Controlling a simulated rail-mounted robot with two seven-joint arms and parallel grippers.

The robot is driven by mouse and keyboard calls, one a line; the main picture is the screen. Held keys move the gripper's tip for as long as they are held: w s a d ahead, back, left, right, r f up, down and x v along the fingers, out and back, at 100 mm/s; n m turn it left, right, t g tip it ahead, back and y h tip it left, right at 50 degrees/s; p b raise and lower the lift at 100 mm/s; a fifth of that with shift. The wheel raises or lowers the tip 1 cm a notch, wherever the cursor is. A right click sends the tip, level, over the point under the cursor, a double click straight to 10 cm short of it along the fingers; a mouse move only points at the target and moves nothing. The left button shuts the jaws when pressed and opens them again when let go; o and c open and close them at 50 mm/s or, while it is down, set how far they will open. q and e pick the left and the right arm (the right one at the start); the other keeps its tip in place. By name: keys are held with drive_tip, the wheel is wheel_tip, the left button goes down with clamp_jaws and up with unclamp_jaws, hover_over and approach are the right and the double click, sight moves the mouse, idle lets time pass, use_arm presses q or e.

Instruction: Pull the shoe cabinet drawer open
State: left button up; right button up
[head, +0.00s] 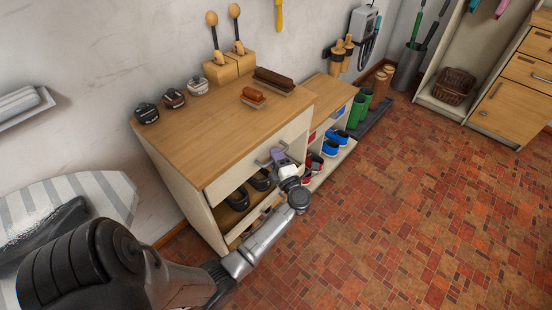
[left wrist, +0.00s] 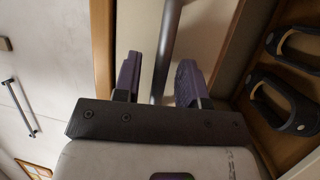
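The shoe cabinet (head: 200,140) has a wooden top and a white drawer front (head: 235,178) above an open shoe shelf. The drawer looks shut. Its grey bar handle (head: 263,162) is partly hidden by my left gripper (head: 279,157). In the left wrist view, the handle (left wrist: 168,40) runs between the two purple fingers of my left gripper (left wrist: 158,82). The fingers are open, with visible gaps between them and the bar. My right gripper is not in view.
Dark shoes (head: 239,198) stand on the shelf below the drawer. Shoe polish tins (head: 147,113) and brushes (head: 273,79) lie on the top. A lower shoe rack (head: 325,90) adjoins on the right. The tiled floor (head: 390,200) in front is clear.

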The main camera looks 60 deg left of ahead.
use_arm(q)
drive_tip(key=shift+a, duration=0.1)
clamp_jaws()
idle(0.4)
